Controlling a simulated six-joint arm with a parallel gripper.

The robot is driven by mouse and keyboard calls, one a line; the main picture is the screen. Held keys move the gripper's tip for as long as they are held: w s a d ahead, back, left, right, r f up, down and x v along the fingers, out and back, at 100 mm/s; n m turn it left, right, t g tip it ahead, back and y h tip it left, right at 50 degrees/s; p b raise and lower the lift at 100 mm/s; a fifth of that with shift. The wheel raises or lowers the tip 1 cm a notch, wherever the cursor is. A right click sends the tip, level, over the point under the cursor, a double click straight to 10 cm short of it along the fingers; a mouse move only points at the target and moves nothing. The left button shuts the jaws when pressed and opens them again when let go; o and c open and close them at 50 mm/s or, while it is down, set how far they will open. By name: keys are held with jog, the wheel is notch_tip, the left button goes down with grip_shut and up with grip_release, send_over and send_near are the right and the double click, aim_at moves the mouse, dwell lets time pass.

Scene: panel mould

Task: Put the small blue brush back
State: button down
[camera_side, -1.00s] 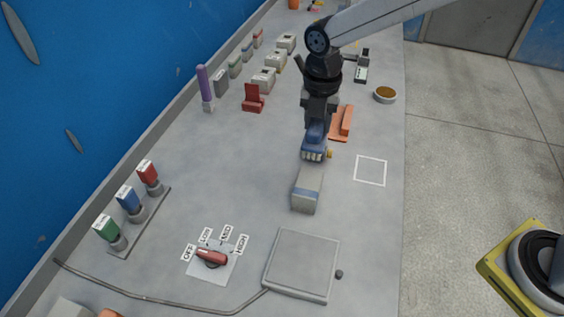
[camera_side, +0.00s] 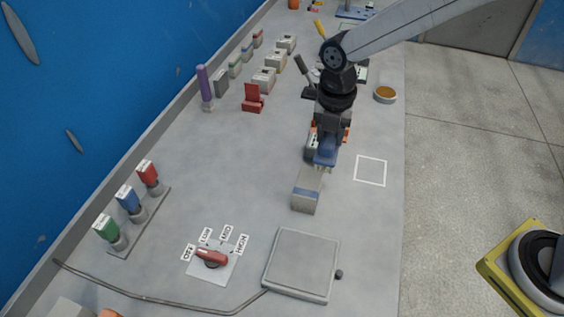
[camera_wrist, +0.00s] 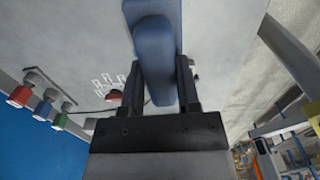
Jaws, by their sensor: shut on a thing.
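My gripper (camera_wrist: 155,95) is shut on the small blue brush (camera_wrist: 155,50), whose blue body fills the gap between the fingers in the wrist view. In the side view, my gripper (camera_side: 326,140) points down and the brush (camera_side: 325,156) hangs below it, above the bench. The brush is just behind and slightly right of a grey block (camera_side: 308,190) with a blue band. I cannot tell whether the brush touches the block. My gripper partly hides an orange holder (camera_side: 346,133) behind it.
A white square outline (camera_side: 370,170) lies empty to the right. A flat grey plate (camera_side: 300,264) and a dial with a red handle (camera_side: 211,257) are in front. A small bowl (camera_side: 385,94) stands at back right.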

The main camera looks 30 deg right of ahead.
jog(key=s+d+f, duration=0.2)
jog(key=s, duration=0.3)
jog(key=s+d+f, duration=0.2)
jog(key=s, duration=0.4)
jog(key=shift+f, duration=0.15)
jog(key=shift+f, duration=2.2)
jog(key=shift+f, duration=1.75)
jog(key=shift+f, duration=0.15)
jog(key=shift+c, duration=1.6)
grip_release()
jog(key=shift+r, duration=0.2)
